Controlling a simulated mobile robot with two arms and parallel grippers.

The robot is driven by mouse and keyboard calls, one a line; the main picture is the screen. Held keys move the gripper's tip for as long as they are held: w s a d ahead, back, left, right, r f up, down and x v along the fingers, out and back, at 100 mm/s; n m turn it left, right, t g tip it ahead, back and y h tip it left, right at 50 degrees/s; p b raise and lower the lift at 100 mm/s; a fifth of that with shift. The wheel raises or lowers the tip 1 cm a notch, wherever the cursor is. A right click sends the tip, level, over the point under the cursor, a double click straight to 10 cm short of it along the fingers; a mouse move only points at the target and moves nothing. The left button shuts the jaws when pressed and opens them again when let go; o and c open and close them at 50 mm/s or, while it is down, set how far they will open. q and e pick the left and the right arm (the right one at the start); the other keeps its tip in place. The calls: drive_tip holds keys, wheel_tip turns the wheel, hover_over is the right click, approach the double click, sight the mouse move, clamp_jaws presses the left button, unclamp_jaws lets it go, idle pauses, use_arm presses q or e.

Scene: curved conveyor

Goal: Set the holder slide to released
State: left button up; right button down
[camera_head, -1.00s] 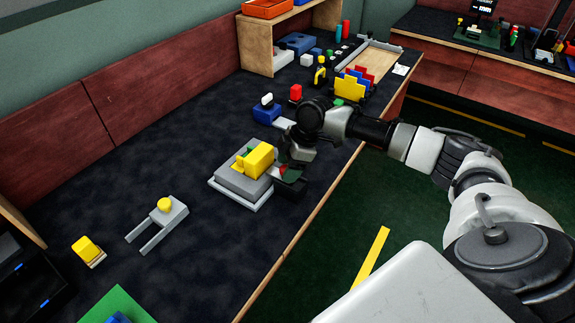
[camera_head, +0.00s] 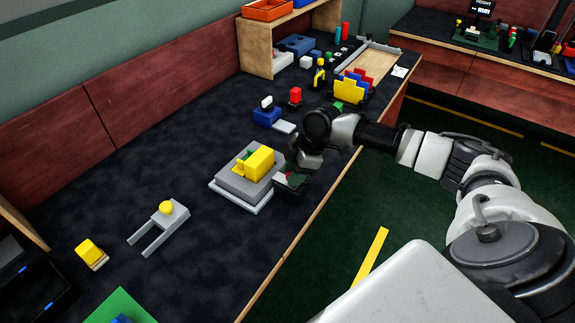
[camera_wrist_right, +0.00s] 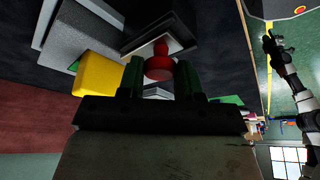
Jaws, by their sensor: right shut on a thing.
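The holder (camera_head: 229,182) is a grey stepped block on the dark bench with a yellow block (camera_head: 259,163) seated on it and a small green piece beside that. In the right wrist view the holder's grey body (camera_wrist_right: 80,48) and the yellow block (camera_wrist_right: 97,74) are at the upper left. A red knob (camera_wrist_right: 159,66) on a stem stands at a grey and dark plate, probably the holder slide. My right gripper (camera_head: 286,180) is at the holder's right side and hides the slide in the head view. Its green-faced fingers (camera_wrist_right: 160,72) are shut on the red knob. My left gripper is not in view.
A grey fork-shaped piece with a yellow knob (camera_head: 166,207) lies to the left. A blue block with a grey plate (camera_head: 266,114) and a red piece (camera_head: 295,95) stand behind. Coloured upright plates (camera_head: 350,90) stand farther right.

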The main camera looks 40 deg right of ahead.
drive_tip(key=shift+s+d+r, duration=0.1)
drive_tip(key=shift+s+d, duration=0.15)
drive_tip(key=shift+s, duration=0.35)
drive_tip(key=shift+f, duration=0.2)
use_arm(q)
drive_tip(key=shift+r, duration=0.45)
use_arm(e)
drive_tip(key=c, duration=0.8)
unclamp_jaws()
drive_tip(key=shift+s+d, duration=0.1)
drive_tip(key=shift+s, duration=0.05)
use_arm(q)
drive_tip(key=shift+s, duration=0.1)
use_arm(e)
drive_tip(key=shift+o, duration=0.2)
drive_tip(key=shift+r, duration=0.1)
drive_tip(key=v, duration=1)
drive_tip(key=shift+r, duration=0.4)
